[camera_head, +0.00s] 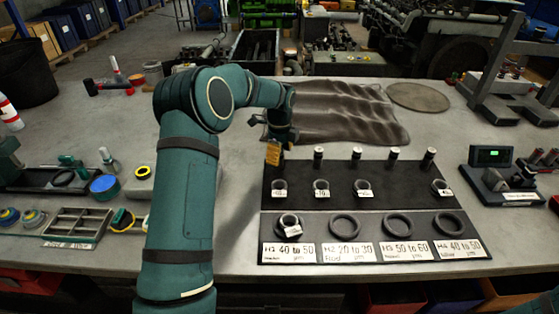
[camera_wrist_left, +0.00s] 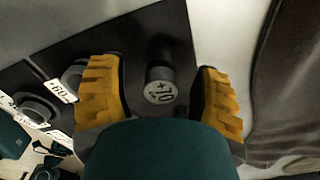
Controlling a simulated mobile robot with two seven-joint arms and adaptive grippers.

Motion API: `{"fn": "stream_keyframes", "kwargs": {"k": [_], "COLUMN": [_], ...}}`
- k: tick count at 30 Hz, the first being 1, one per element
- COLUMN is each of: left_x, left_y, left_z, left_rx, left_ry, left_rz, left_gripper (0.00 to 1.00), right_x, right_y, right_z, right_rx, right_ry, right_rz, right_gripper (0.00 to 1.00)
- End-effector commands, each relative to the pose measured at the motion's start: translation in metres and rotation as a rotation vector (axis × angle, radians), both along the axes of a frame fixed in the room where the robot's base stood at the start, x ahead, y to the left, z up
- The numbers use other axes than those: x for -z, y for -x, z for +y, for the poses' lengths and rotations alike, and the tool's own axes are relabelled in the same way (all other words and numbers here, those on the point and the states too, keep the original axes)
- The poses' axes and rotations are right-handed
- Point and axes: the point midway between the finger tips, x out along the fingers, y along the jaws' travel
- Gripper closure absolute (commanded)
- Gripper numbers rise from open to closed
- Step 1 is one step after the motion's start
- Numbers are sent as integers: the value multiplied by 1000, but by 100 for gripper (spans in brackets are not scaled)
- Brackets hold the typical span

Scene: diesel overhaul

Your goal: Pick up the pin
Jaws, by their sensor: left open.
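My left gripper (camera_head: 274,151) hangs over the left end of a row of pins at the back of the black board (camera_head: 300,204). In the wrist view its yellow fingers (camera_wrist_left: 160,98) are apart, one on each side of a dark pin (camera_wrist_left: 158,72) with a white end marked +10. A gap shows between pin and fingers. In the head view this pin is hidden by the gripper. Other dark pins with white tops stand upright to its right, the nearest pin (camera_head: 318,158) among them. My right gripper is not in view.
Tagged rings (camera_head: 321,188) sit on the board in front of the pins, with larger rings (camera_head: 344,226) and printed labels nearer. A brown cloth (camera_head: 340,112) lies behind the board. A scale with a green display (camera_head: 491,156) stands at right. Trays and tools (camera_head: 80,226) fill the left.

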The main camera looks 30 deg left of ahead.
Motion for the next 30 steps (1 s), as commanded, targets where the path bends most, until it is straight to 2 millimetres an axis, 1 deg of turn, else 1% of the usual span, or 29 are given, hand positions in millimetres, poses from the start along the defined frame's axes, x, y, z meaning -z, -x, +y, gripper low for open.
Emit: {"fn": "stream_keyframes", "kwargs": {"k": [1, 4, 7, 12, 13, 14, 15, 17, 18, 30], "left_x": [12, 23, 27, 26, 26, 26, 26, 26, 26, 24], "left_y": [1, 0, 0, 0, 0, 0, 0, 0, 0, 0], "left_z": [0, 0, 1, 1, 1, 1, 1, 1, 1, 0], "left_rx": [0, 0, 0, 0, 0, 0, 0, 0, 0, 0], "left_ry": [1, 0, 0, 0, 0, 0, 0, 0, 0, 0], "left_rz": [4, 2, 0, 0, 0, 0, 0, 0, 0, 0], "left_gripper": [36, 36, 36, 36, 41, 52, 66, 87, 100, 100], "right_x": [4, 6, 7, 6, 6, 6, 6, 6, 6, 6], "right_y": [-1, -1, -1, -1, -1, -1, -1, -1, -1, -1], "right_z": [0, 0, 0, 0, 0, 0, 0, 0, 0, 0], "right_rx": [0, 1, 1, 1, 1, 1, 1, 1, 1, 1], "right_ry": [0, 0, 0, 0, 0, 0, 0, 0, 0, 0], "right_rz": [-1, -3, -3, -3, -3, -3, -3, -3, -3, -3], "right_gripper": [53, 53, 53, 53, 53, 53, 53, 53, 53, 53]}}
